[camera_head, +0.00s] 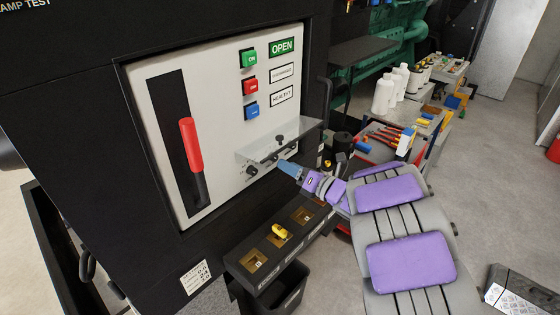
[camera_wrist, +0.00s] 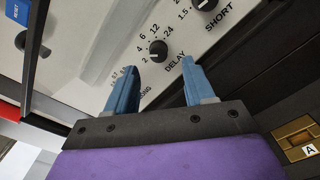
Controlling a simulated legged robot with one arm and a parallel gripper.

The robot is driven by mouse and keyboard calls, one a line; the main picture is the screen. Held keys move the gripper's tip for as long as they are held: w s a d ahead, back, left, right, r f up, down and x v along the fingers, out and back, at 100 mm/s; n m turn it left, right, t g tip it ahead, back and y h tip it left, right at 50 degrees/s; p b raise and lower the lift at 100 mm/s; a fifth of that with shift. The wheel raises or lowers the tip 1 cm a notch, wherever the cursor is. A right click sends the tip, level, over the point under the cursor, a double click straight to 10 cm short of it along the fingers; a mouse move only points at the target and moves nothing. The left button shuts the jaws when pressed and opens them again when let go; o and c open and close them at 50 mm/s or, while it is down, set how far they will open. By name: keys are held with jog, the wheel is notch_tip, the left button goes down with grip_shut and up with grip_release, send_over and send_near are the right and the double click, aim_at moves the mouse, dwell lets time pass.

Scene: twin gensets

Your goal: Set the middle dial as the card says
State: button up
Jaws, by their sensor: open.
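The middle dial (camera_wrist: 158,50) is a small black knob labelled DELAY on the pale panel in the wrist view. Numbers from 2 to 24 ring it; its pointer is too small to read surely. My gripper (camera_wrist: 159,72) is open, its two blue fingers apart on either side below the dial, with nothing between them. In the head view my gripper (camera_head: 283,165) is at the dial strip, and it hides part of the strip. A white card (camera_head: 195,277) is on the dark cabinet's lower front; its small print is not legible.
The SHORT dial (camera_wrist: 205,3) is at the upper right; the left finger covers much of another dial. A red lever (camera_head: 190,145) stands left. A ledge (camera_head: 240,262) with a yellow piece (camera_head: 280,231) lies below.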

aim_at(276, 159)
jog(key=shift+x, duration=2.35)
grip_shut()
